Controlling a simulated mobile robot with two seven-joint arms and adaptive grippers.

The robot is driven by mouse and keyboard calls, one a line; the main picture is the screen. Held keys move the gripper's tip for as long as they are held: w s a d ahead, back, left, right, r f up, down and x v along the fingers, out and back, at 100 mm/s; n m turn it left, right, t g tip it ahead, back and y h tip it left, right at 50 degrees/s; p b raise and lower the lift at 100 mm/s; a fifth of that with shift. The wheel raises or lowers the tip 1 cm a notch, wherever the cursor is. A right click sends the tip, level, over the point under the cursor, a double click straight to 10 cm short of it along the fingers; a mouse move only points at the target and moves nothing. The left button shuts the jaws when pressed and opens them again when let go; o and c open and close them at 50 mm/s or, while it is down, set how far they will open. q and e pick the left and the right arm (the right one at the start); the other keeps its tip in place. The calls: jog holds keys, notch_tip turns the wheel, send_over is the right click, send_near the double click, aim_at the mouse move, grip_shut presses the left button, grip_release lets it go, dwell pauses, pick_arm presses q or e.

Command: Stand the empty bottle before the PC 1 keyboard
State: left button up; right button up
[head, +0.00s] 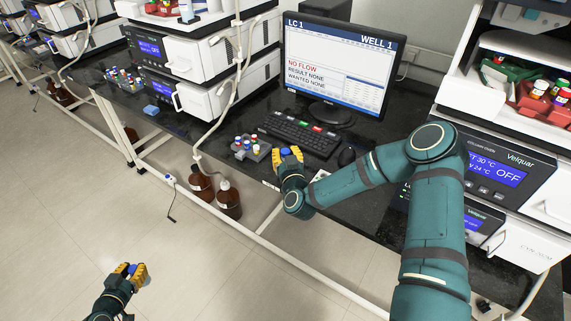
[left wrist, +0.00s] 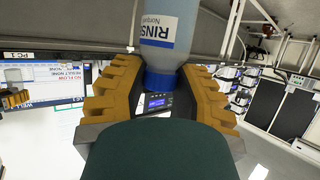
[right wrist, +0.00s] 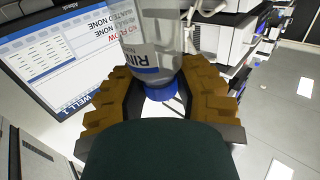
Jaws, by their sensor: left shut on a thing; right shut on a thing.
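The black PC 1 keyboard (head: 300,133) lies on the dark bench below a monitor (head: 332,73). My right gripper (head: 289,157) is just in front of the keyboard, shut on a blue-capped bottle. In the right wrist view this bottle (right wrist: 150,50) looks clear and grey, with a label starting "RIN". Whether its base touches the bench is hidden. My left gripper (head: 131,270) is low at the left, over the floor, shut on another blue-capped bottle. In the left wrist view that bottle (left wrist: 168,25) looks bluish, with a "RINS" label. In the head view mostly the caps show.
A grey rack with colored vials (head: 250,148) stands left of my right gripper. A mouse (head: 346,156) lies right of the keyboard. Brown bottles (head: 229,200) stand below the bench. Instrument stacks (head: 205,60) stand left of the monitor, and another stack (head: 500,185) at right.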

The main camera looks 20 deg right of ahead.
pick_arm(q)
jog(key=shift+f+b, duration=0.4)
jog(key=shift+b, duration=0.05)
pick_arm(e)
notch_tip(320, 180, down, 4)
jog(key=shift+r, duration=0.2)
pick_arm(q)
jog(key=shift+f, duration=0.15)
pick_arm(e)
jog(key=shift+f, duration=0.2)
jog(key=o, duration=0.8)
